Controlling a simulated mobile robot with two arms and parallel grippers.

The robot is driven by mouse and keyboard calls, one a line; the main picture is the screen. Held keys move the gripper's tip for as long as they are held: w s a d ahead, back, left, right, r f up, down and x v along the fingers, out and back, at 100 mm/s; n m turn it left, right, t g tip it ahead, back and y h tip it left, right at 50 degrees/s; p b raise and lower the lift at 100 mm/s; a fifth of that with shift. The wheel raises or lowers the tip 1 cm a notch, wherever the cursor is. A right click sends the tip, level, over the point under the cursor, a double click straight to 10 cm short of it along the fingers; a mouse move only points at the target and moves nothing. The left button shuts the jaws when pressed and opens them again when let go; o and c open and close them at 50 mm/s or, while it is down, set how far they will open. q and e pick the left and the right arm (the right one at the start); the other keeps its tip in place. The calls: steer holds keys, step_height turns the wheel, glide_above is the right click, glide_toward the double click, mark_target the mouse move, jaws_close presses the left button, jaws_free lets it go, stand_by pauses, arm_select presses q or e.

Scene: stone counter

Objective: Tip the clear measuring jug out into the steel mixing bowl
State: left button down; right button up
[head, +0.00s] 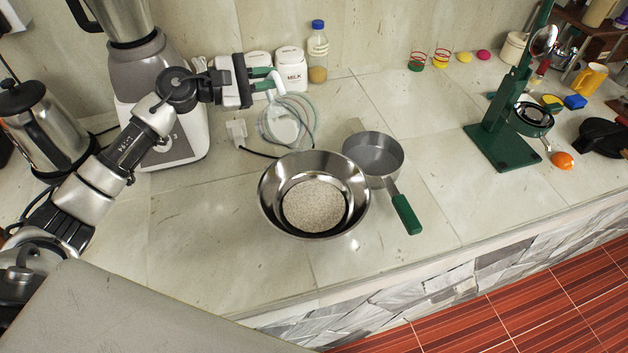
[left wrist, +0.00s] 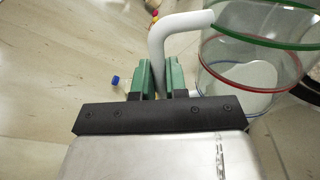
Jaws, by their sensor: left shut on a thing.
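The clear measuring jug (head: 300,112) has coloured rings and a white handle (left wrist: 157,48). It is behind and slightly left of the steel mixing bowl (head: 270,205). My left gripper (head: 267,78) is shut on the handle, its green fingers either side of it; the grip also shows in the left wrist view (left wrist: 160,78). The jug's clear wall (left wrist: 250,60) is right of the fingers there. I see no clear contents in it and cannot tell whether its base touches the counter. The bowl stands upright with pale grainy stuff (head: 315,205) inside. My right gripper is not in view.
A steel saucepan (head: 373,155) with a green handle stands against the bowl's right side. A blender (head: 150,75), a bottle (head: 317,55) and a milk canister (head: 290,70) stand behind. A green press (head: 500,130) is at right. The counter left of the bowl is clear.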

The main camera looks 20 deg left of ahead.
mark_target(274, 79)
arm_select(q)
steer(key=shift+s+d+f+m, duration=0.25)
steer(key=shift+s+m, duration=0.1)
steer(key=shift+m, duration=0.15)
steer(key=shift+d+f, duration=0.1)
steer(key=shift+f, duration=0.05)
steer(key=shift+s+d+m+p, duration=0.15)
steer(key=shift+s+m+p, duration=0.05)
steer(key=shift+m+p, duration=0.25)
steer(key=shift+y, duration=0.3)
steer(key=shift+d+r+p, duration=0.1)
steer(key=shift+r+p, duration=0.1)
steer(key=shift+p, duration=0.2)
steer(key=shift+s+d+r+m+p, duration=0.1)
steer(key=shift+s+d+m+p, duration=0.15)
steer(key=shift+s+m+p, duration=0.15)
steer(key=shift+s+d+r+m+t+y+p, duration=0.15)
steer(key=shift+s+d+r+m+p, duration=0.25)
steer(key=shift+p, duration=0.45)
steer(key=shift+s+d+r+m+t+y+p, duration=0.15)
steer(key=shift+r+m+p, duration=0.25)
steer(key=shift+p, duration=0.45)
steer(key=shift+r, duration=0.1)
